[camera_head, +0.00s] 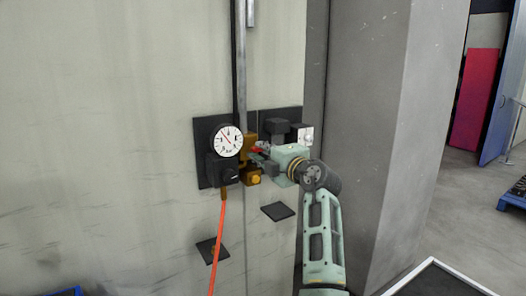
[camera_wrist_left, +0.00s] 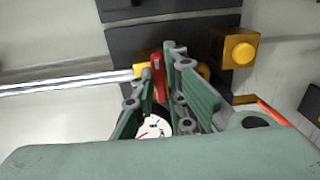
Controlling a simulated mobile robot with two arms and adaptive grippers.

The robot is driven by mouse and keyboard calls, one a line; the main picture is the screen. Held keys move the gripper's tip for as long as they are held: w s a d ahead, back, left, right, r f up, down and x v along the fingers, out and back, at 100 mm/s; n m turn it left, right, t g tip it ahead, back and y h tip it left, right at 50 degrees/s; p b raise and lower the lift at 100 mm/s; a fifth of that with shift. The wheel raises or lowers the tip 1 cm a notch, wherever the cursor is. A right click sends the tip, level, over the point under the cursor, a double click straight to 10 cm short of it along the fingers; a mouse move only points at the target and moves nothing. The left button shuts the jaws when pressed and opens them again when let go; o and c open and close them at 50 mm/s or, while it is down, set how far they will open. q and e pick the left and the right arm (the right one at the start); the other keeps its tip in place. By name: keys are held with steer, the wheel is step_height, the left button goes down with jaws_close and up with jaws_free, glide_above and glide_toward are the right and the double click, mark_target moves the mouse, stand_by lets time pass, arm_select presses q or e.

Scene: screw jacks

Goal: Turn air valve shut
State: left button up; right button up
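The air valve sits on a brass fitting in the vertical pipe, and its red lever (camera_head: 257,150) is partly hidden by my left gripper (camera_head: 262,160). In the left wrist view the red lever (camera_wrist_left: 158,76) stands between the tips of my left gripper's two green fingers (camera_wrist_left: 160,84). The fingers are apart at their bases. I cannot tell whether both tips touch the lever. A round white gauge (camera_head: 228,141) is left of the valve, and part of it shows between the fingers in the wrist view (camera_wrist_left: 155,127). My right gripper is not in view.
A dark backing plate (camera_head: 201,135) is on the pale wall. The metal pipe (camera_head: 241,60) runs up from the valve, and an orange hose (camera_head: 216,245) hangs below. A brass block (camera_wrist_left: 238,50) is close to the fingers. A grey pillar (camera_head: 385,130) stands right of my arm.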

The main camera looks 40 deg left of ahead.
arm_select(q)
jaws_close()
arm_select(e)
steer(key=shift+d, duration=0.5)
arm_select(q)
steer(key=shift+f+m+b, duration=0.2)
steer(key=shift+m+b, duration=3.2)
steer(key=shift+m, duration=5.5)
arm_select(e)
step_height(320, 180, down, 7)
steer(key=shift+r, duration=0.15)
